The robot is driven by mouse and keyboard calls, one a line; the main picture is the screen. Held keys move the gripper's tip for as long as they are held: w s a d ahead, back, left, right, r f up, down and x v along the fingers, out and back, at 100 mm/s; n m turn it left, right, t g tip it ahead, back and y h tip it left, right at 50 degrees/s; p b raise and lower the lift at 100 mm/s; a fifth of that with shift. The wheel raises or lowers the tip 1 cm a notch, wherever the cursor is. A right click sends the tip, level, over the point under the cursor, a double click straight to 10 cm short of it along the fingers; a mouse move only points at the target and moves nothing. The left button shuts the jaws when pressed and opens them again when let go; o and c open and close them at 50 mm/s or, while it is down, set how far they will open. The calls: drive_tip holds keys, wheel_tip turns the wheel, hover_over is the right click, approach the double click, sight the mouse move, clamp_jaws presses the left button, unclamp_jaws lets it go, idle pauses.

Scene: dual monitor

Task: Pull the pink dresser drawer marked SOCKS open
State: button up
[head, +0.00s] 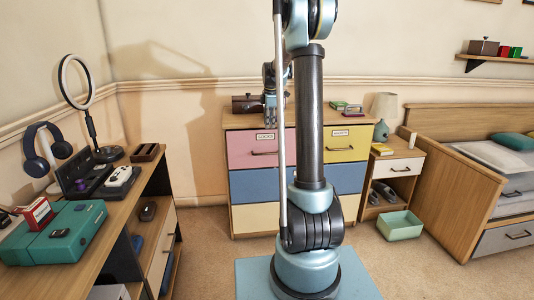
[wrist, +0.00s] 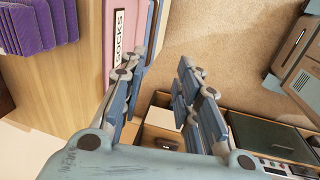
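The pink drawer (head: 240,150) is the top left drawer of the dresser (head: 233,122) in the head view and looks shut. Its white label plate (head: 265,136) sits above a dark bar handle (head: 265,153). In the wrist view the pink drawer front (wrist: 117,18) and its label (wrist: 118,36) show at the top, beside my left finger. My gripper (head: 270,113) hangs fingers-down at the dresser's top front edge, above the label and handle. The handle is not visible there.
A yellow drawer (head: 347,155) is to the right, partly behind my arm. A desk (head: 120,205) is left, a green bin (head: 399,226) right. Carpet before the dresser is clear.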

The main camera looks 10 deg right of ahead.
drive_tip(key=w, duration=0.2)
approach(268, 154)
drive_tip(key=shift+n, duration=0.4)
drive_tip(key=f, duration=0.2)
drive_tip(key=w+f, duration=0.1)
drive_tip(key=f, duration=0.2)
drive_tip(key=w+f, duration=0.1)
drive_tip(key=f, duration=0.1)
drive_tip(key=shift+f, duration=0.25)
